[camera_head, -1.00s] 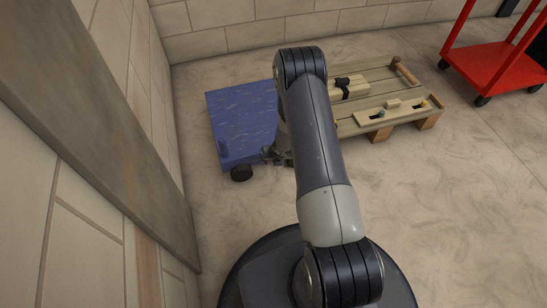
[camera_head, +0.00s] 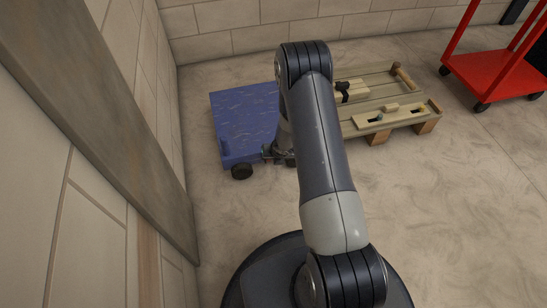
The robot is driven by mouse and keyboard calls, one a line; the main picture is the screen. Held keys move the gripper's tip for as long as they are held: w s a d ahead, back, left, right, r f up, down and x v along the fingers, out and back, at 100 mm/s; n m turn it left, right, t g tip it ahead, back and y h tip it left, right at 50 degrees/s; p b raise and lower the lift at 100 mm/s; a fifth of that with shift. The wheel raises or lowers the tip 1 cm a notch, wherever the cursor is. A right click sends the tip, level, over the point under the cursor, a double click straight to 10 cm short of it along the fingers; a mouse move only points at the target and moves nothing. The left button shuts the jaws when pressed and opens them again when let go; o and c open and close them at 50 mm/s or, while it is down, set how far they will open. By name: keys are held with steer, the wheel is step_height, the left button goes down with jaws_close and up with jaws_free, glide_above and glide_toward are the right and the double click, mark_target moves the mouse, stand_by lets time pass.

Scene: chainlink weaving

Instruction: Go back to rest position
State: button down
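My arm rises from my round dark base and bends over at the elbow, with its forearm hanging down behind the upper arm. My gripper (camera_head: 270,153) is small and partly hidden at the lower end of the forearm, by the front right edge of the blue platform (camera_head: 240,112). I cannot tell whether its fingers are open or shut, or whether it touches the platform. No object shows clearly in it.
A wooden pallet (camera_head: 378,98) lies right of the blue platform, with light wooden blocks and a black clamp-like part (camera_head: 343,88) on it. A red cart (camera_head: 492,68) stands at the far right. A tiled wall runs close on the left. The floor at front right is clear.

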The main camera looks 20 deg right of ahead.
steer(key=shift+s+d+r+p, duration=0.1)
steer(key=shift+r+p, duration=0.5)
steer(key=shift+r, duration=0.75)
